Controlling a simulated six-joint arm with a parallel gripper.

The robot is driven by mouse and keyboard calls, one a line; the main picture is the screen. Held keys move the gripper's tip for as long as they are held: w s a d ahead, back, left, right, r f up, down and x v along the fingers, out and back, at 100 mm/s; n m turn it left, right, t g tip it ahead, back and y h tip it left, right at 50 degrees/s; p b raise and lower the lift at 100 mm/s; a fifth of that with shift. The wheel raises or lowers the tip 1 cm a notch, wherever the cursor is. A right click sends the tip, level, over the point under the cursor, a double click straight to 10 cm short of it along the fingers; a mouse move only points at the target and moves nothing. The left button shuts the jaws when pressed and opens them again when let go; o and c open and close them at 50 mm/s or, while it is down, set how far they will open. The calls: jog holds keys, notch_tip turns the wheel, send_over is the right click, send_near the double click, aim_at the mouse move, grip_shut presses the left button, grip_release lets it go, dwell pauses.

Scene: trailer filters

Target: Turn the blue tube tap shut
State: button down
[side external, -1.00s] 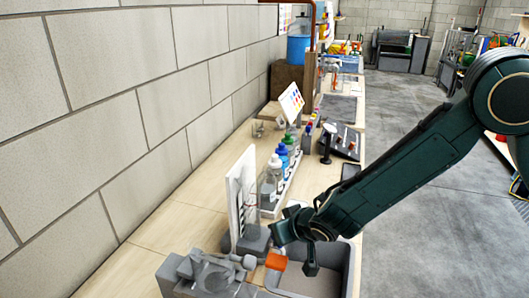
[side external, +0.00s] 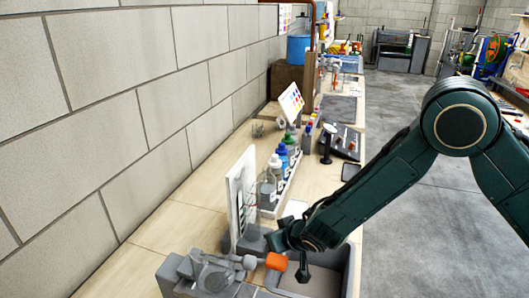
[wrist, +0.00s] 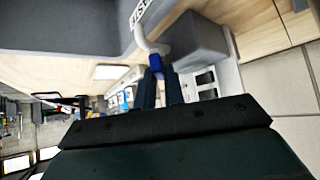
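In the wrist view the blue tap (wrist: 156,64) sits on a pale tube (wrist: 143,38) that bends out from a grey block with partly readable lettering. The two dark fingers of my gripper (wrist: 162,78) point at the tap with a narrow gap between them. The tap is right at the fingertips, overlapping the left one; whether both fingers touch it I cannot tell.
An orange part (side external: 277,261) and a grey fixture (side external: 205,275) lie just in front of my gripper. A grey basin (side external: 347,275) is to its right. Bottles (side external: 275,172) stand in a rack behind. The wall closes off the left; the floor at right is open.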

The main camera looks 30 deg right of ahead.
jog(key=shift+a, duration=0.1)
jog(key=shift+m+h, duration=0.6)
jog(key=shift+m, duration=0.2)
jog(key=c, duration=1.8)
grip_release()
jog(key=shift+o, duration=0.2)
jog(key=shift+n+y, duration=0.3)
jog(key=shift+n, duration=0.2)
